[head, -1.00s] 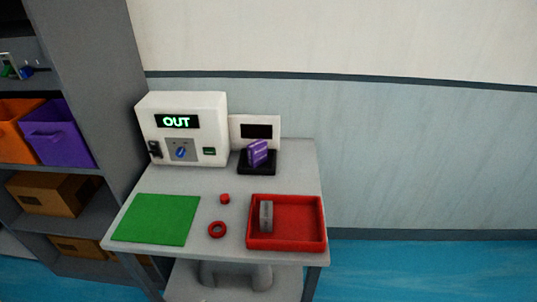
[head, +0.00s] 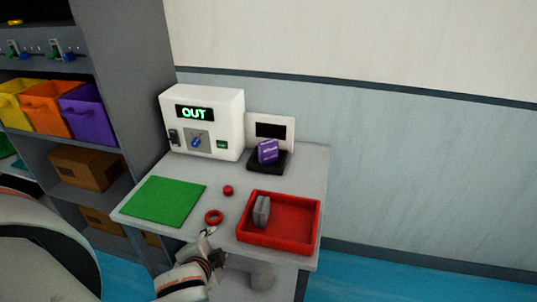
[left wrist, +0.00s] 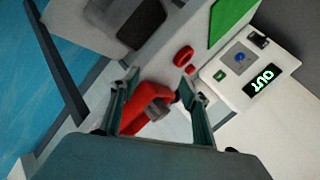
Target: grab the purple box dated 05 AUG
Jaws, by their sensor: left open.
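The purple box (head: 268,151) sits on a small black stand (head: 267,166) in front of a white panel with a dark screen, at the back of the table. Its date is too small to read. My left gripper (head: 213,250) is at the table's front edge, left of the red tray, well in front of the purple box. In the left wrist view my left gripper (left wrist: 157,112) is open, with the red tray showing beyond its fingers. The purple box is not visible there. My right gripper is not in view.
A red tray (head: 279,241) holding a grey item (head: 261,211) stands at front right. A green mat (head: 164,201), a red ring (head: 213,217) and a red cap (head: 228,190) lie on the table. A white machine (head: 202,123) reads OUT. Shelves with bins stand at left.

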